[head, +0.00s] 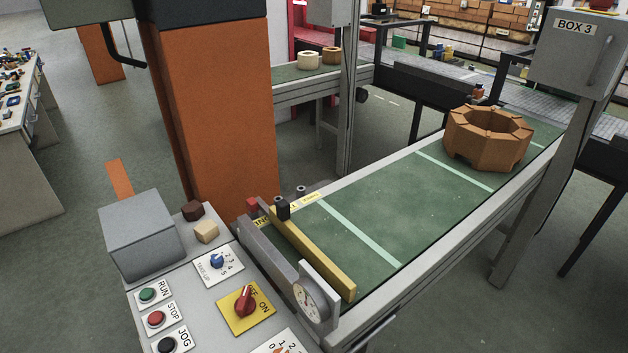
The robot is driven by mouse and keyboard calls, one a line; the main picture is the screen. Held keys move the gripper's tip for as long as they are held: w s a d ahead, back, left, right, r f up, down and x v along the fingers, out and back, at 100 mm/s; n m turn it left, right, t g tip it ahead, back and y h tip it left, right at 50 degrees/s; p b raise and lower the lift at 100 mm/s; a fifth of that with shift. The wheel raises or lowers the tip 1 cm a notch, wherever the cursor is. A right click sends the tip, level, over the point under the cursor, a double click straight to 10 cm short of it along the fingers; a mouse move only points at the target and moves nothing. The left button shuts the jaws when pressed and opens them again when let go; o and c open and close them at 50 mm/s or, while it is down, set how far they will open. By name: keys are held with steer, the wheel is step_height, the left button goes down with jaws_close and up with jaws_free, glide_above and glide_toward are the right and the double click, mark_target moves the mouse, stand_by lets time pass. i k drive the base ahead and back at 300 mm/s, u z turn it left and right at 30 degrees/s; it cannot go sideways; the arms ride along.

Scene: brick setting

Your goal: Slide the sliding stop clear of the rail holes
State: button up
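A yellow bar (318,254), which looks like the sliding stop, lies across the near end of the green conveyor belt (350,220). A black knob (283,208) stands upright at its far-left end, by the rail (330,193) on the belt's far side. A yellow label (308,199) with partly hidden lettering is on that rail. A small dark peg (301,191) stands beside the label, and a red block (253,204) is left of the knob. I cannot make out the rail holes. My gripper is not in view.
A brown octagonal ring (487,139) sits farther up the belt. A control panel (200,290) with buttons, a red switch (244,299) and a round gauge (308,303) stand at the near end. An orange column (215,110) rises behind the panel. The middle belt is clear.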

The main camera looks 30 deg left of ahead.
mark_target(279, 215)
steer(key=i, duration=1.35)
steer(key=u, duration=4.05)
